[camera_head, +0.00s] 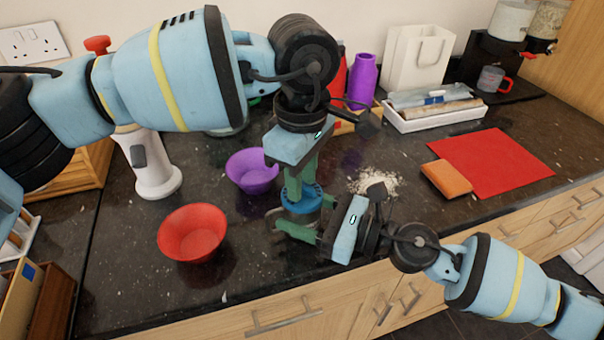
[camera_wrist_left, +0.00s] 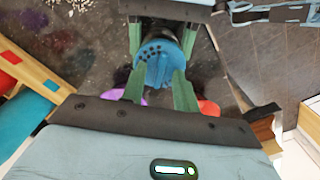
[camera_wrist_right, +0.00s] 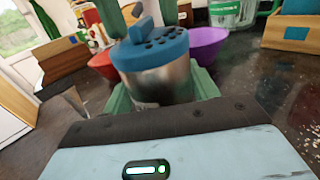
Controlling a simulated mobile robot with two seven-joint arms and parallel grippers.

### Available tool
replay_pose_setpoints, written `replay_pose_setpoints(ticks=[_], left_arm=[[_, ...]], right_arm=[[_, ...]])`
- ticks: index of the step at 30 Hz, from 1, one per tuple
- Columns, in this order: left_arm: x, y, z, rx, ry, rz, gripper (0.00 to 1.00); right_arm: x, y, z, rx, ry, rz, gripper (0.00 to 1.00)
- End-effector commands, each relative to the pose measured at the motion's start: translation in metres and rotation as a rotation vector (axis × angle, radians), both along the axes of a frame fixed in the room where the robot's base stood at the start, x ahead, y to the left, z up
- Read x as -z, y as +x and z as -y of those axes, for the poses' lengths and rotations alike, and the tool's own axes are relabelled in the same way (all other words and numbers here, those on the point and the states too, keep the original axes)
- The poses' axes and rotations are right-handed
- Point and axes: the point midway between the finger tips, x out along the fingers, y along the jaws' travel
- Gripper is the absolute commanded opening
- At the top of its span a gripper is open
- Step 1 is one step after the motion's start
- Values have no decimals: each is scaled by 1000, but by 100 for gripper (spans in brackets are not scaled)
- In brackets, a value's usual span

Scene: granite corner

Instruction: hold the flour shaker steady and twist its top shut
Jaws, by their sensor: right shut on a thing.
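The flour shaker (camera_wrist_right: 162,84) has a steel body and a blue top (camera_head: 303,201) with holes and a small raised tab (camera_wrist_right: 141,30). It stands upright near the counter's front edge. My right gripper (camera_head: 298,222) reaches in from the right, its green fingers shut around the steel body. My left gripper (camera_head: 300,186) points down from above, fingers spread over the blue top. In the left wrist view the top (camera_wrist_left: 158,68) shows between the fingers. In the right wrist view these fingers flank the tab with gaps. The lower body is partly hidden by the right fingers.
A purple bowl (camera_head: 252,171) and a red bowl (camera_head: 192,232) stand left of the shaker. Spilled flour (camera_head: 376,182) lies behind it to the right. An orange block (camera_head: 446,178) and red mat (camera_head: 494,164) lie further right. A white grinder-like device (camera_head: 152,165) stands left.

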Motion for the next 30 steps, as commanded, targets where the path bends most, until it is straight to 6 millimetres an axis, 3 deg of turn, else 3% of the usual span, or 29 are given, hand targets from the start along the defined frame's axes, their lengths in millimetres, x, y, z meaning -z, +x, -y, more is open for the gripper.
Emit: replay_pose_setpoints(ticks=[5,12,23,30], left_arm=[[0,0,0,0,0,0,29],[0,0,0,0,0,0,0],[0,0,0,-27,0,0,0],[0,0,0,-147,-1,-1,0]], right_arm=[[0,0,0,0,0,0,32],[0,0,0,0,0,0,32],[0,0,0,0,0,0,32],[0,0,0,0,0,0,32]])
